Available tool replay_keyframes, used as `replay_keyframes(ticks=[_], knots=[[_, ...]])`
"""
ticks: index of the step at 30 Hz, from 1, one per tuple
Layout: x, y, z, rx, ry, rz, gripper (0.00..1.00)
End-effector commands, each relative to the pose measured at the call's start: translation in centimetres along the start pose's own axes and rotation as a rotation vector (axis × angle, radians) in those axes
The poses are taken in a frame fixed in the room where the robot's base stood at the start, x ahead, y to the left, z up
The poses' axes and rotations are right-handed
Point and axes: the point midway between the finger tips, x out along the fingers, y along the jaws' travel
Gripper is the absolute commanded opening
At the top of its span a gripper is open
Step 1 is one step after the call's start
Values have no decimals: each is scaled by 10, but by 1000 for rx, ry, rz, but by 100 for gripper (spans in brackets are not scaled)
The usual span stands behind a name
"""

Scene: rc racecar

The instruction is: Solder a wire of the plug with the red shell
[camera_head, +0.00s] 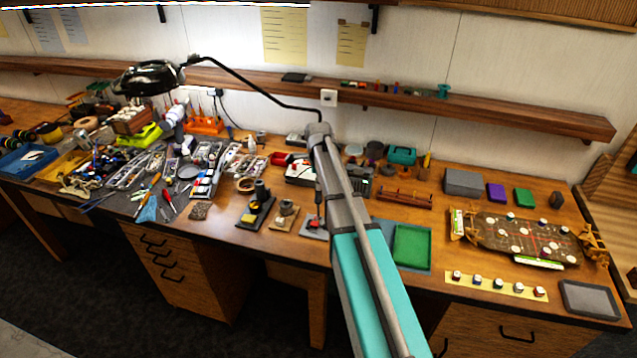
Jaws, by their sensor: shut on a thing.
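My arm's wrist (320,136) is above the middle of the workbench. My gripper does not show clearly and appears hidden behind the wrist and forearm. A small red piece (314,223) sits on a grey-blue base (313,232) just left of the forearm; it is too small to tell whether it is the plug with the red shell. A thin dark upright thing (318,195) stands above it, touching or apart I cannot tell. I cannot make out any wire of the plug.
A black stand (257,205) and a wooden-based holder (286,211) are left of the forearm. A green mat (412,246) and a car chassis (515,238) are to the right. Tools crowd the left bench. A lamp (150,78) reaches over it. A shelf (480,107) runs behind.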

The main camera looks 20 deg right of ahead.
Motion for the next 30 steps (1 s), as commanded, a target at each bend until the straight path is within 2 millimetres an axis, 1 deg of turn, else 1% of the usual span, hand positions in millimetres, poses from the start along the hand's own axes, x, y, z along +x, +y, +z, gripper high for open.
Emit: replay_keyframes(ticks=[30], knots=[[5,0,0,0,0,0,0]])
